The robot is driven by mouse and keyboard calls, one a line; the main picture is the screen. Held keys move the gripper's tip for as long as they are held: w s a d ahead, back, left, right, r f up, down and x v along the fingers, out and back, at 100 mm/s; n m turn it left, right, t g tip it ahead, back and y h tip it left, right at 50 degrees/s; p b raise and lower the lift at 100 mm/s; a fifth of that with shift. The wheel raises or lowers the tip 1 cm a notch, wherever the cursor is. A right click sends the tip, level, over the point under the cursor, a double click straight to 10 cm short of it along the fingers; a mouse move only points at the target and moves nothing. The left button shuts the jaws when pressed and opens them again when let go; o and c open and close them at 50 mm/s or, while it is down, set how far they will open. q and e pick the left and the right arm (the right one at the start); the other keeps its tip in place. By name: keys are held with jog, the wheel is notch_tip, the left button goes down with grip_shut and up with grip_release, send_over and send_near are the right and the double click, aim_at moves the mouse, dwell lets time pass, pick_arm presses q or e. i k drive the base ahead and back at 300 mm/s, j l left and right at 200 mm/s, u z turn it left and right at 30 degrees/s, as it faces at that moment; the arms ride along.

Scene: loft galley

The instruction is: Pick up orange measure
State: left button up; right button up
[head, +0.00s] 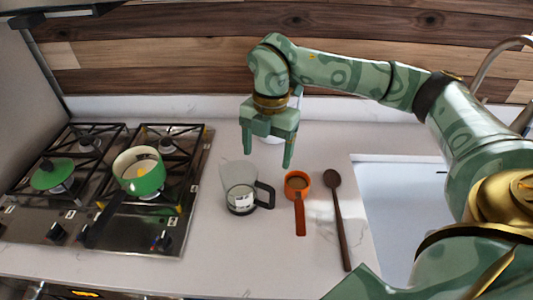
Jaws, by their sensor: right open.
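The orange measure (299,205) lies on the white counter, with a round cup at the back and a flat handle pointing toward the front edge. Something brownish shows inside its cup. My right gripper (266,160) is open and empty, fingers pointing down. In the picture it is behind and a little left of the measure, apart from it and above the counter. My left gripper is not in view.
A glass jug with a black handle (263,195) stands just left of the measure. A dark wooden spoon (340,225) lies just right, then a sink (398,200). A gas hob (165,225) at left holds a green pot (143,183) and a green lid (50,177).

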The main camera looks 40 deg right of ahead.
aim_at(298, 183)
jog(key=z, duration=1.4)
jog(key=l+u, duration=0.25)
jog(key=u, duration=0.2)
jog(key=l+u, duration=0.2)
jog(key=u, duration=0.3)
jog(key=k+l+u, duration=0.15)
jog(key=u, duration=0.3)
